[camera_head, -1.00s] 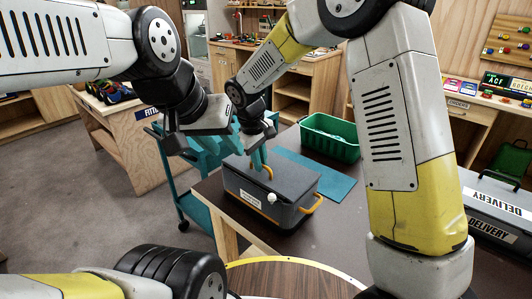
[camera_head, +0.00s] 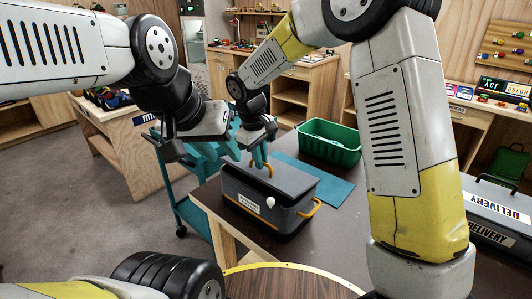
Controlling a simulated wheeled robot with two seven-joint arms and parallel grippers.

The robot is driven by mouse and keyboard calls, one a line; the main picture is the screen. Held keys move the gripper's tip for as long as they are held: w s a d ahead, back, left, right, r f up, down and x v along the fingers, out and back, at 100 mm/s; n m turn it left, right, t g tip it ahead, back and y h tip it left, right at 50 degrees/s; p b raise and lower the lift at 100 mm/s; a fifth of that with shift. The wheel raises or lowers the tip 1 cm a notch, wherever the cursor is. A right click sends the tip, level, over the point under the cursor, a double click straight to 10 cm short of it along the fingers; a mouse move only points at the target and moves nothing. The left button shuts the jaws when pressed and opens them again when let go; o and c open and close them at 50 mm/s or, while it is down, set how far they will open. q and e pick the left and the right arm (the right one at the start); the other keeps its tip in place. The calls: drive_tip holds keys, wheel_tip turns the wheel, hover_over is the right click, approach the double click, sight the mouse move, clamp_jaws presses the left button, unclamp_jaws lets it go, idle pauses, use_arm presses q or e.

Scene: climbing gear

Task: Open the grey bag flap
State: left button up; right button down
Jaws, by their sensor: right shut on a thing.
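The grey bag (camera_head: 252,205) is box-shaped, with a white label on its front, a pale knob and orange handles. It stands upright on the dark table. Its flap (camera_head: 289,179) is the dark grey top and lies over the bag, perhaps slightly raised; the exact gap is hard to tell. My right gripper (camera_head: 259,158) points down with teal fingers, shut on the flap beside an orange loop at its far edge. My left gripper (camera_head: 222,146) hangs up and left of the bag, close beside the right one. Its teal fingers blend with the teal cart behind, so their opening is unclear.
A green crate (camera_head: 330,146) and a teal mat (camera_head: 328,187) lie behind the bag. A grey delivery case (camera_head: 497,212) stands at the right. A teal cart (camera_head: 190,212) is left of the dark table (camera_head: 330,235). A round wooden top (camera_head: 285,284) is in front.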

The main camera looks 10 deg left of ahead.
drive_tip(key=shift+w+d+r, duration=0.25)
drive_tip(key=shift+w+r, duration=0.15)
drive_tip(key=shift+r, duration=0.1)
drive_tip(key=shift+w+d+r, duration=0.25)
drive_tip(key=shift+w+r, duration=0.15)
drive_tip(key=shift+r, duration=0.05)
drive_tip(key=shift+w+d+r, duration=0.6)
drive_tip(key=shift+w+r, duration=0.15)
drive_tip(key=shift+w, duration=0.15)
